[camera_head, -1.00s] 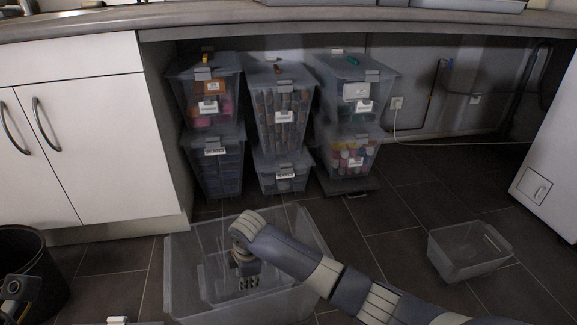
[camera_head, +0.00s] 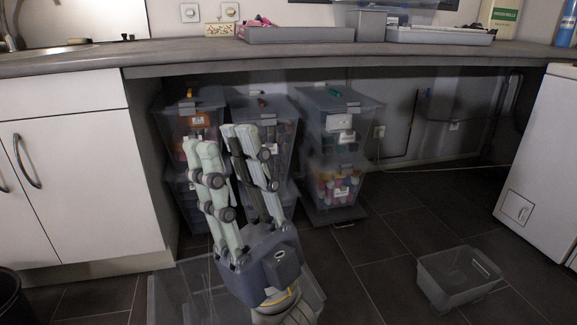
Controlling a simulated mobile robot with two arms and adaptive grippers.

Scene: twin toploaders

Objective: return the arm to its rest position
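My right gripper (camera_head: 224,143) points upward in the middle left of the head view, in front of the stacked boxes. Its two pale green, jointed fingers stand apart with nothing between them, so it is open and empty. The grey wrist below it covers part of a large clear bin (camera_head: 170,298) on the floor. My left gripper is not in view.
Stacked lidded boxes (camera_head: 340,110) stand under the counter (camera_head: 300,55). A small clear bin (camera_head: 458,275) lies on the floor at the right, near a white appliance (camera_head: 545,165). A white cabinet (camera_head: 85,185) is at the left. Dark floor is free between bins and boxes.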

